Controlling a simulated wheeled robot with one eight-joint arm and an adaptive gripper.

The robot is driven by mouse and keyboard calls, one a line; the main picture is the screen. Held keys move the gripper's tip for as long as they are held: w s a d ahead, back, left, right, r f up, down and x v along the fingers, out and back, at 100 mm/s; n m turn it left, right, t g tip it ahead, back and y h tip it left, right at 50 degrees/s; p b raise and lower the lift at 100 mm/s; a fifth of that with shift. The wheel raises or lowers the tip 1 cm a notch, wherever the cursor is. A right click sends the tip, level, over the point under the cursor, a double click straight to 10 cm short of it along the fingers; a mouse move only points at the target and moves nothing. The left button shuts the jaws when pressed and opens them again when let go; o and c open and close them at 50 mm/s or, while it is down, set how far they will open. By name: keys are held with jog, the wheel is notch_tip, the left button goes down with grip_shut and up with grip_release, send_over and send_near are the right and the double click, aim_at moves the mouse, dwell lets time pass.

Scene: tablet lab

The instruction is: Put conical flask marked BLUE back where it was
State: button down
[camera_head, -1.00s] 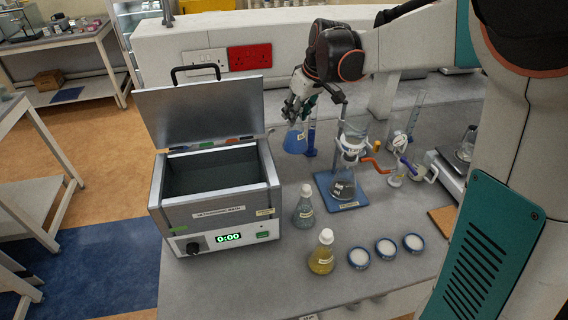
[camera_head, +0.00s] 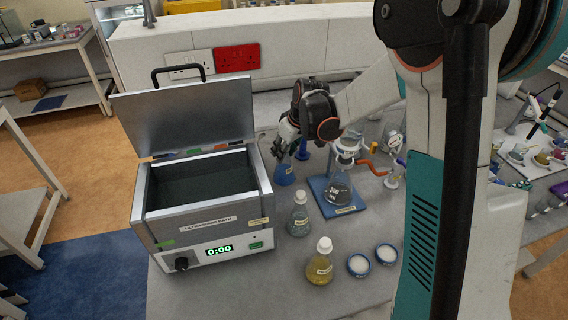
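The conical flask with blue liquid (camera_head: 285,174) is just right of the ultrasonic bath, in front of the wall-side ledge. My gripper (camera_head: 286,152) comes down from above at its neck and appears shut on it. The fingers hide the neck and upper part. The label is not readable, and I cannot tell whether the base touches the bench. A conical flask with grey-blue liquid (camera_head: 299,221) and a stoppered yellow one (camera_head: 320,268) stand nearer on the bench.
The ultrasonic bath (camera_head: 212,240) stands left with its lid up. A flask on a blue stand base (camera_head: 345,209), with an orange-handled clamp (camera_head: 372,165), stands close right. Two white-filled dishes (camera_head: 358,264) lie in front. My arm covers the bench's right part.

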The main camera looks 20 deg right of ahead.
aim_at(284, 161)
jog(key=shift+f+b, duration=0.4)
jog(key=shift+f, duration=1.95)
jog(key=shift+f, duration=0.2)
jog(key=c, duration=1.2)
grip_release()
jog(key=shift+r, duration=0.1)
